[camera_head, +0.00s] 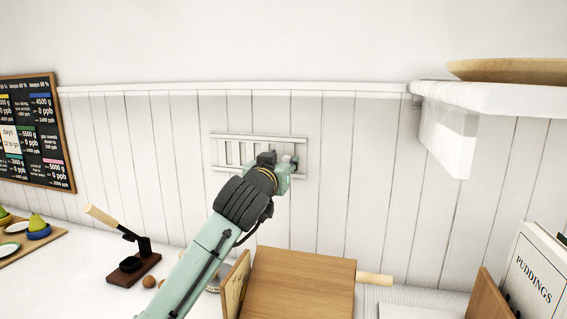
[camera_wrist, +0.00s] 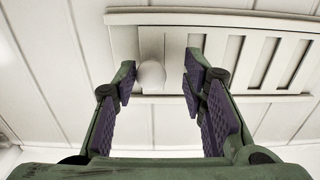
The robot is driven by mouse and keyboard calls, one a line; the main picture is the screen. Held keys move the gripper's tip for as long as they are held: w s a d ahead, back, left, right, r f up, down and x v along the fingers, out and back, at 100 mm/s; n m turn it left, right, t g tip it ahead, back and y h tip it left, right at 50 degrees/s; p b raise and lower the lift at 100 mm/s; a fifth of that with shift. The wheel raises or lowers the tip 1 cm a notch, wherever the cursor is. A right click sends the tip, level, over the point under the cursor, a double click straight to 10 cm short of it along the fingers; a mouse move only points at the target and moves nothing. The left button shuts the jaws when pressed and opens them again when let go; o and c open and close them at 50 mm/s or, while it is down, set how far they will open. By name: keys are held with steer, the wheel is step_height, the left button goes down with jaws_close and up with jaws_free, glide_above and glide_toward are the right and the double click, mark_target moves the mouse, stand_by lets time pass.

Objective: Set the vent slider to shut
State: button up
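The vent (camera_head: 229,152) is a pale slatted panel on the white boarded wall, with its slots showing left of my gripper in the head view. In the wrist view the vent (camera_wrist: 250,97) has grey slots on the right and a plain plate at the left end. A round white slider knob (camera_wrist: 150,74) stands out from that plate. My gripper (camera_wrist: 160,76) is open, with a purple-padded finger on each side of the knob in the picture. There is a gap to the right finger; contact with the left one cannot be told. In the head view my gripper (camera_head: 290,161) covers the vent's right part.
A shelf (camera_head: 480,97) with a wooden bowl (camera_head: 515,70) juts out at the upper right. Below are a wooden board (camera_head: 300,283), a press with a wooden handle (camera_head: 132,262), and a book (camera_head: 537,280). A blackboard (camera_head: 37,130) hangs at the left. The wall around the vent is clear.

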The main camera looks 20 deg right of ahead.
steer(key=shift+o, duration=0.2)
steer(key=shift+s+d, duration=0.1)
steer(key=v, duration=1.2)
